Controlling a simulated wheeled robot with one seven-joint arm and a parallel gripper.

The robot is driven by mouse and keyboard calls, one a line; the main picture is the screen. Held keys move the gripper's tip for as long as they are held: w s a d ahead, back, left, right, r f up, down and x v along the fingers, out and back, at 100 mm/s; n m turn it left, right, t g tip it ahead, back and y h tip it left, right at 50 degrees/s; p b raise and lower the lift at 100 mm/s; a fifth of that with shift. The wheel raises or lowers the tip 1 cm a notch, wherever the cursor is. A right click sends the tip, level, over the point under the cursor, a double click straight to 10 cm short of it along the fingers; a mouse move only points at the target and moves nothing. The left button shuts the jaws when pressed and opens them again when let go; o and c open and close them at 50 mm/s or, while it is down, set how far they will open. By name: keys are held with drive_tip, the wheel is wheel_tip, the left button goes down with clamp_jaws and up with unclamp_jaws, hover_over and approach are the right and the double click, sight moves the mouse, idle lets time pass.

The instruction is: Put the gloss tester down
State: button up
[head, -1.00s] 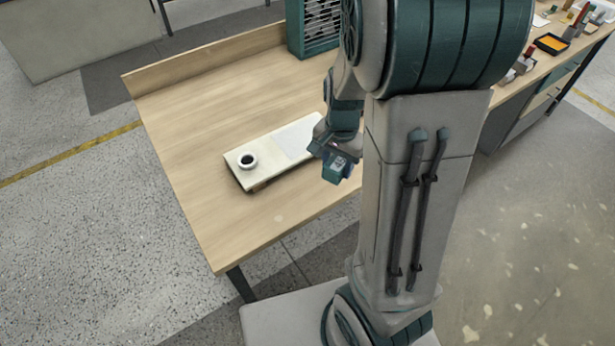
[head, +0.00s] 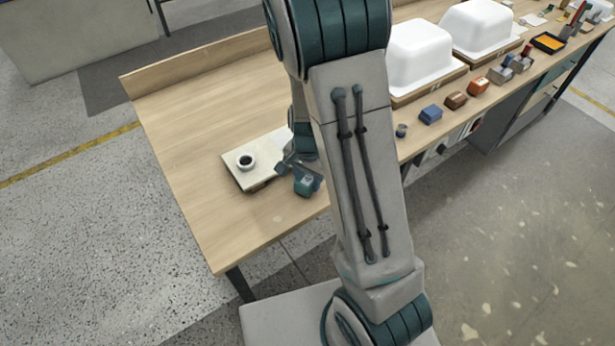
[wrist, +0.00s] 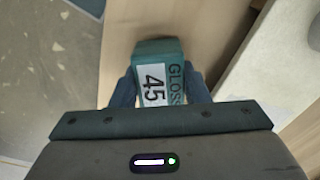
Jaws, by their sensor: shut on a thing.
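The gloss tester (head: 305,186) is a small teal block. The tester is over the front part of the wooden bench (head: 190,130), just in front of the pale board (head: 236,172). I cannot tell whether its underside touches the bench.
Two white tub shells (head: 420,55) and several small blocks, including a blue one (head: 431,115), stand on the bench to the right. Bare wood lies left of the board.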

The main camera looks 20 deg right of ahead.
sight(307, 176)
drive_tip(key=shift+f, duration=0.2)
drive_tip(key=o, duration=0.9)
drive_tip(key=shift+r, duration=0.1)
wheel_tip(307, 176, up, 11)
drive_tip(key=s+r+n+t, duration=0.1)
drive_tip(key=s+r+n, duration=0.2)
drive_tip(key=s, duration=0.1)
drive_tip(key=s+r+n+t, duration=0.1)
drive_tip(key=s+r+n, duration=0.2)
drive_tip(key=s+r, duration=0.1)
drive_tip(key=s+r+n+t, duration=0.1)
drive_tip(key=s+r+n, duration=0.3)
drive_tip(key=s, duration=0.2)
drive_tip(key=shift+s+p, duration=0.15)
drive_tip(key=shift+p, duration=0.15)
